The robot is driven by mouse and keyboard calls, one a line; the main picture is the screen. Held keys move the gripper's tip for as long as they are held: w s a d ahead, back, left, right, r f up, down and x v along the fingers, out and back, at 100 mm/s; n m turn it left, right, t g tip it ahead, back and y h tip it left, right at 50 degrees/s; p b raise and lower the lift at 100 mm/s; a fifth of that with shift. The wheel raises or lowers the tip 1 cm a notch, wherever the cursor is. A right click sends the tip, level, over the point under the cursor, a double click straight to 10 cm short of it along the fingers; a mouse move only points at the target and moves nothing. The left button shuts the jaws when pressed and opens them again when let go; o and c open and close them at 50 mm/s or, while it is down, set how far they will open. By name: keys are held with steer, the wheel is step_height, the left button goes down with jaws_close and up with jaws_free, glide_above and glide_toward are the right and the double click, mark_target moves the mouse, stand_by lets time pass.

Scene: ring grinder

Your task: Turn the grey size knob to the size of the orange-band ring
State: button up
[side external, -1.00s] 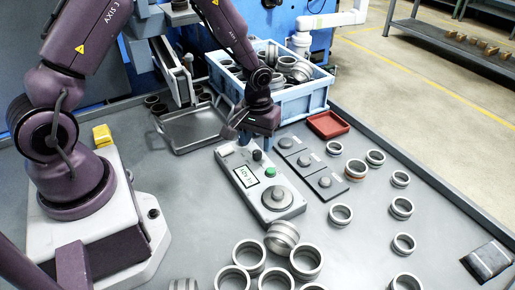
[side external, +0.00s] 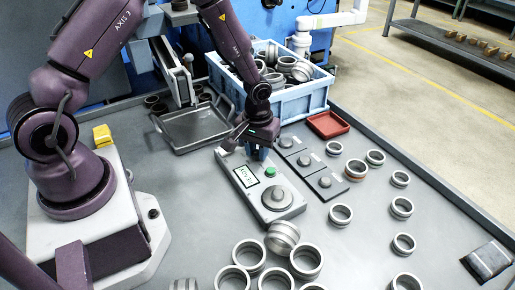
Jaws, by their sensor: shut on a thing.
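The control box (side external: 241,187) lies on the bench with a small display (side external: 248,196), a green button (side external: 270,172) and a large round grey dial (side external: 277,198). My gripper (side external: 258,153) points down at the far end of the box. It is shut on the small knob there, which the fingers mostly hide. I cannot read the knob's setting or the display clearly. A grey metal ring with an orange-red band (side external: 355,170) lies on the bench, right of the box and apart from my gripper.
A plate with several small knobs (side external: 325,184) lies right of the box. Several plain rings (side external: 341,215) are scattered right and in front. A blue crate of rings (side external: 290,99), a grey tray (side external: 193,129) and a red tray (side external: 328,124) stand behind.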

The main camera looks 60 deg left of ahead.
steer(key=m, duration=0.5)
steer(key=shift+m, duration=0.4)
steer(key=m, duration=0.5)
steer(key=shift+d+m, duration=0.1)
steer(key=shift+m, duration=0.3)
steer(key=o, duration=0.9)
steer(key=shift+o, duration=0.2)
step_height(320, 180, up, 13)
